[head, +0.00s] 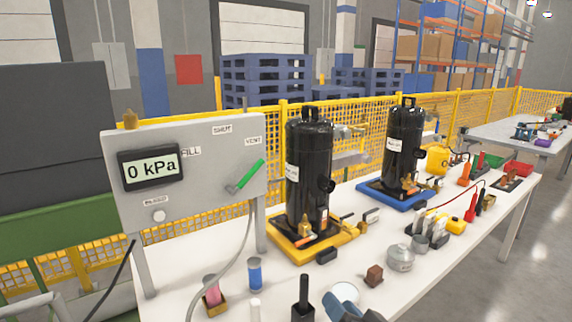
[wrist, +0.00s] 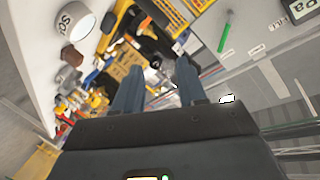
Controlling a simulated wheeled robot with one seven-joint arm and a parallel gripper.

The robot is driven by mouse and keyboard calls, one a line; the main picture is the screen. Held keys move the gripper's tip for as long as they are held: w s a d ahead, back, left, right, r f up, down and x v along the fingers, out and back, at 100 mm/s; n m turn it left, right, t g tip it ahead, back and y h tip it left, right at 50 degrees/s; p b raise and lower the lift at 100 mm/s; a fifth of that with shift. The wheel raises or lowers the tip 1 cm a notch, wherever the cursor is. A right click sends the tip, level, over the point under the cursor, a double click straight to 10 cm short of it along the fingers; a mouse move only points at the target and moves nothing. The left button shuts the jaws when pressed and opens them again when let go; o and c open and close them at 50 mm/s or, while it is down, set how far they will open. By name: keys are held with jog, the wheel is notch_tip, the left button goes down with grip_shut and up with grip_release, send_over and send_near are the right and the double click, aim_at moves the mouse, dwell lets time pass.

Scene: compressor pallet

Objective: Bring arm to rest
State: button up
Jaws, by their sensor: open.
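My gripper (wrist: 158,82) shows in the wrist view with its two blue-grey fingers spread apart and nothing between them. The wrist view is strongly tilted, with the white bench top on the left and the grey panel on the right. In the head view a blue-grey shape (head: 342,309) lies at the bottom edge beside a white disc (head: 346,293); I cannot tell whether it is part of my gripper. The rest of my arm is not clearly seen.
A black compressor (head: 308,172) stands on a yellow base, another (head: 404,145) on a blue base. A grey panel (head: 188,213) reads 0 kPa and has a green lever (head: 246,177). Small parts crowd the bench (head: 437,268). A yellow fence (head: 471,106) runs behind.

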jog(key=s+d+f+n+h, duration=0.1)
jog(key=s+d+f, duration=0.15)
jog(key=s, duration=0.55)
jog(key=s+d+f+h, duration=0.1)
jog(key=s+d+f, duration=0.15)
jog(key=s, duration=0.55)
jog(key=s+d+f+n+h, duration=0.1)
jog(key=s+d, duration=0.3)
jog(key=s, duration=0.4)
jog(key=s+d+r+n, duration=0.1)
jog(key=s+r, duration=0.3)
jog(key=s, duration=0.6)
jog(key=s+d+r+n+h, duration=0.1)
jog(key=s+r, duration=0.4)
jog(key=s, duration=0.4)
jog(key=shift+s+r, duration=0.2)
jog(key=shift+s, duration=0.2)
dwell(1.4)
